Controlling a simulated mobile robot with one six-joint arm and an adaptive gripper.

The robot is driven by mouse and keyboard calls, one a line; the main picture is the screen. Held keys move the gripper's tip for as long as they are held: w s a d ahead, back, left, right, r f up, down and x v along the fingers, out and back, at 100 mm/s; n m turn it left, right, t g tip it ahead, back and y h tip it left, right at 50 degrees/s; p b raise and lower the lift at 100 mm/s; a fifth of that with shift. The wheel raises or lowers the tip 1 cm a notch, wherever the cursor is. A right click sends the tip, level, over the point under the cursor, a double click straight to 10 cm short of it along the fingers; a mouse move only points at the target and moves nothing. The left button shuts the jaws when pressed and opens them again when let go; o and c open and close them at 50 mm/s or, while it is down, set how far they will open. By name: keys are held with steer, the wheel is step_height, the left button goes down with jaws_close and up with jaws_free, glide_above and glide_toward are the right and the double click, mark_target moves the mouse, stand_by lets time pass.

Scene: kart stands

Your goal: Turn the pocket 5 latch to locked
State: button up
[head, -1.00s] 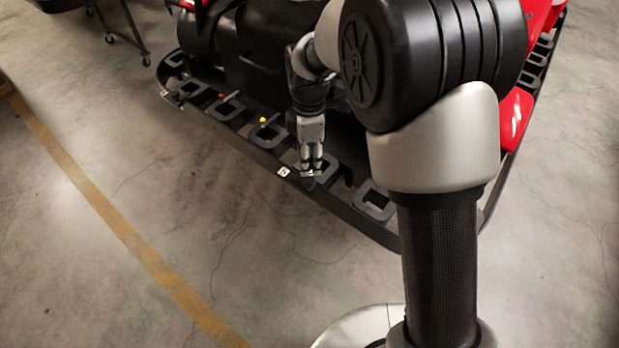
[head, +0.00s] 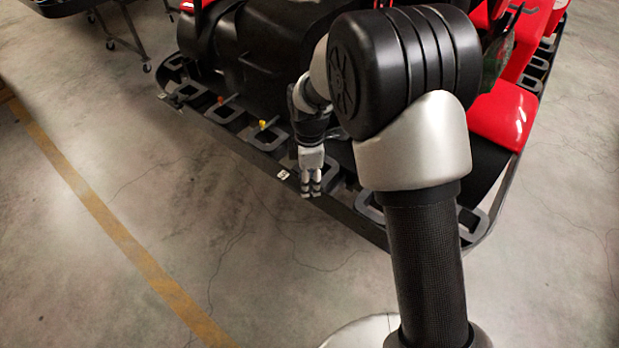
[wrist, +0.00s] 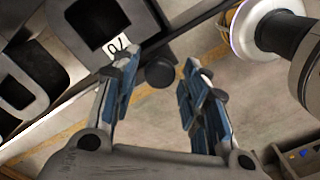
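The kart's black side rail (head: 232,148) carries a row of square-framed pockets. My gripper (head: 311,190) points down at the rail's outer edge, just right of a small white tag (head: 283,175). In the wrist view my gripper (wrist: 155,95) has its blue-padded fingers apart. A dark round knob (wrist: 160,73) appears between and beyond the fingertips, beside the white tag (wrist: 117,45); it looks like the latch, and I see no contact with it. The tag's marking is too unclear to confirm pocket 5. The latch's set position cannot be told; in the head view my gripper hides it.
The red-and-black kart body (head: 501,115) rises behind the rail. A bin with small coloured items (wrist: 298,155) shows at the wrist view's lower right. Open concrete floor lies in front.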

steer(key=c, duration=0.8)
steer(key=m+p, duration=0.2)
steer(key=m, duration=0.2)
steer(key=shift+r, duration=0.1)
steer(key=m+p, duration=0.2)
steer(key=m, duration=0.3)
steer(key=m+p, duration=0.1)
steer(key=m, duration=0.3)
steer(key=shift+m, duration=0.4)
steer(key=shift+m+p, duration=0.45)
steer(key=shift+m, duration=1.55)
